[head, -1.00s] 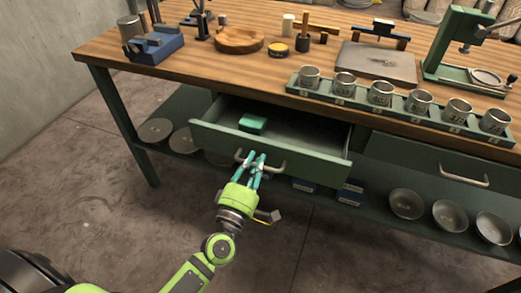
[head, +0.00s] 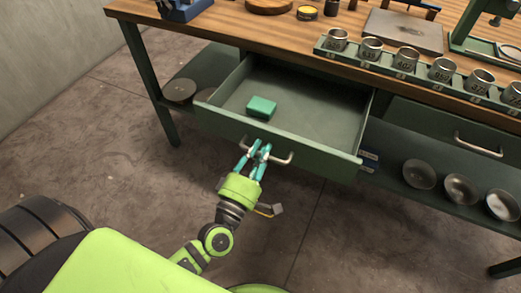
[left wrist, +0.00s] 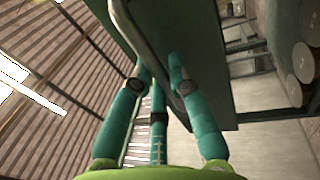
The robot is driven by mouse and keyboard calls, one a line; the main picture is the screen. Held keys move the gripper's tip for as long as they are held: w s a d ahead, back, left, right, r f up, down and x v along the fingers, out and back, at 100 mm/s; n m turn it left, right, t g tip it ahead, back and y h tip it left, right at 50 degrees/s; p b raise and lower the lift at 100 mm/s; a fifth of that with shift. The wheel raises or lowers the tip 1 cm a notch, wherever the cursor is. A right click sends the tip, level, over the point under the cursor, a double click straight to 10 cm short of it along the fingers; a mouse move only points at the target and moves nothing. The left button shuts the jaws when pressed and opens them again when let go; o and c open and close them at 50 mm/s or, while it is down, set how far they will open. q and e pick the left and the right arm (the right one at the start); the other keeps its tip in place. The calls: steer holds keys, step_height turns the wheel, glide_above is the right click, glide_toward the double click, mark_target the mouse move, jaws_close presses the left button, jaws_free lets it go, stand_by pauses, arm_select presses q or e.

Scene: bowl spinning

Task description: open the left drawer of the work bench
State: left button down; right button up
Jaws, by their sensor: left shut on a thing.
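The left drawer (head: 320,118) of the work bench is pulled out, with its inside in view. A green block (head: 262,107) lies in it near the front left. My left gripper (head: 262,150) is shut on the grey bar handle (head: 285,160) at the middle of the drawer front. In the left wrist view the teal fingers (left wrist: 160,75) are around the handle (left wrist: 140,35), against the green drawer front (left wrist: 205,50). My right gripper is not in view.
The right drawer (head: 440,120) is closed. A tray (head: 330,52) of numbered cups stands along the bench top's (head: 225,35) front edge. Several bowls (head: 420,174) stand on the lower shelf. The floor (head: 100,150) at the left is clear.

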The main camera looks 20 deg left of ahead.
arm_select(q)
steer(key=c, duration=1.1)
jaws_free()
steer(key=shift+c, duration=0.2)
steer(key=shift+s, duration=0.1)
steer(key=shift+s+f, duration=0.15)
steer(key=shift+s, duration=0.2)
steer(key=s+f, duration=0.2)
steer(key=s, duration=0.9)
steer(key=shift+a, duration=0.15)
steer(key=shift+w, duration=0.1)
